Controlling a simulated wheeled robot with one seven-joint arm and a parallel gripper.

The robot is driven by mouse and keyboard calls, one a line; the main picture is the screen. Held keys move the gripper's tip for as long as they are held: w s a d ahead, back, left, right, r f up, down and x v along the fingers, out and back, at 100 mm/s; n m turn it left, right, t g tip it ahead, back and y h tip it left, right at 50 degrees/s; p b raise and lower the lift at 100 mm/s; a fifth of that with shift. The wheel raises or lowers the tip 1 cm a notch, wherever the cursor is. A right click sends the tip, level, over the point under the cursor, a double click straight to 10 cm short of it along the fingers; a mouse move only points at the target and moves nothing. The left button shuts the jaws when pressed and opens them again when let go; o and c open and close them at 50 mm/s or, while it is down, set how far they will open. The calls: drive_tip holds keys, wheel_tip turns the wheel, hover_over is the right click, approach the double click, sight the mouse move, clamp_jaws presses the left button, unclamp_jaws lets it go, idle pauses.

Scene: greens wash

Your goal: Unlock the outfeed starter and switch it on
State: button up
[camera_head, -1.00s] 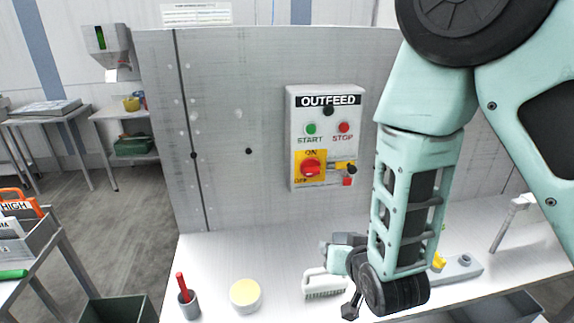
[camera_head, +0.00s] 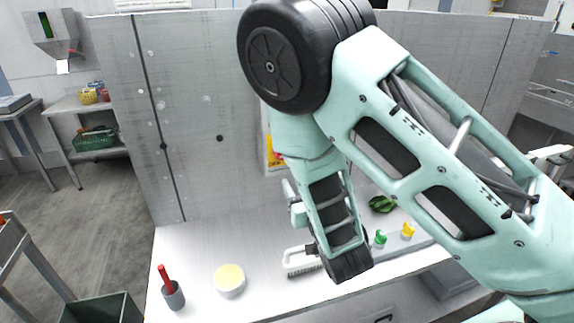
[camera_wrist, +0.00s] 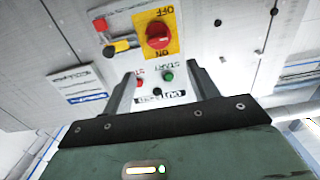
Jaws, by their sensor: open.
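The outfeed starter, a light grey box (camera_wrist: 122,22), appears upside down in the wrist view. It has a red rotary switch (camera_wrist: 158,35) on a yellow ON/OFF plate (camera_wrist: 174,44). Beside the switch is a yellow bar (camera_wrist: 122,45) with a black knob (camera_wrist: 107,52), and a red square (camera_wrist: 100,25). The green START button (camera_wrist: 167,76) and red STOP button (camera_wrist: 140,83) show between my fingers. My gripper (camera_wrist: 163,82) is open and empty, facing the box; contact is not visible. In the head view my arm hides most of the box; the yellow plate's edge (camera_head: 273,155) shows.
The white bench below holds a red-handled tool in a grey cup (camera_head: 174,296), a round yellow-topped tub (camera_head: 229,280), a white brush (camera_head: 302,261), and small green (camera_head: 380,239) and yellow (camera_head: 407,231) items. A grey panel (camera_head: 190,120) stands behind. A dark bin (camera_head: 100,310) is at lower left.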

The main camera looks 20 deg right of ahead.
drive_tip(key=b, duration=0.2)
drive_tip(key=w+b, duration=0.1)
drive_tip(key=b, duration=0.2)
drive_tip(key=shift+w+f, duration=0.15)
drive_tip(key=shift+f, duration=0.15)
drive_tip(key=b, duration=0.3)
drive_tip(key=shift+w+d, duration=0.15)
drive_tip(key=w+p, duration=0.2)
drive_tip(key=w, duration=0.9)
drive_tip(key=shift+w+r, duration=0.3)
drive_tip(key=shift+w, duration=0.05)
drive_tip(key=c, duration=1)
